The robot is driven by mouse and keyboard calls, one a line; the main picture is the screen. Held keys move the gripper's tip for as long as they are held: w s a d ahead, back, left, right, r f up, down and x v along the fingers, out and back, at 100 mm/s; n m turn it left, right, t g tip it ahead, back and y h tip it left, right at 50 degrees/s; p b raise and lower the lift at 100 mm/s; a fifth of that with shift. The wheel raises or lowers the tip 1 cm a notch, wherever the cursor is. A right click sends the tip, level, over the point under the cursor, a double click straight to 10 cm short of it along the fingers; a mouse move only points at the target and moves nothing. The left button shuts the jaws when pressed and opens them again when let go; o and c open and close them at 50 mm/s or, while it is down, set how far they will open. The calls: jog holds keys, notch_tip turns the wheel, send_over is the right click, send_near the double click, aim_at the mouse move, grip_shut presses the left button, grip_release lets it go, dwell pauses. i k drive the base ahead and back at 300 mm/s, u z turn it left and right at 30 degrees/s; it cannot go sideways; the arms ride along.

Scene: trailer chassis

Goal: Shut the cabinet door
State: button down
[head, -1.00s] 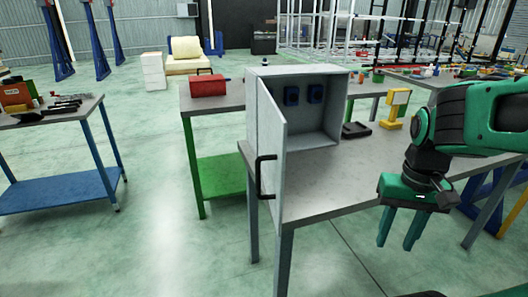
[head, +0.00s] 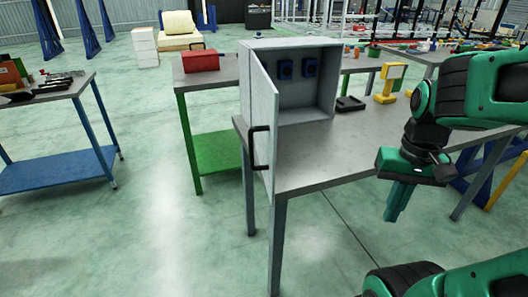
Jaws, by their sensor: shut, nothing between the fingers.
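The grey cabinet (head: 292,44) stands on the near metal table, with its front open. My gripper (head: 394,218) points down at the right, in front of the table. Its fingers are together and empty, well apart from the door.
The metal table (head: 335,163) holds a black tray (head: 350,104) and a yellow stand (head: 390,84) right of the cabinet. A green-shelved table with a red toolbox (head: 201,60) stands behind. A blue-shelved table (head: 55,168) is at left. The floor between is clear.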

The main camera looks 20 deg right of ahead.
aim_at(265, 96)
jog(key=k, duration=1)
jog(key=u, duration=0.55)
jog(key=i, duration=0.7)
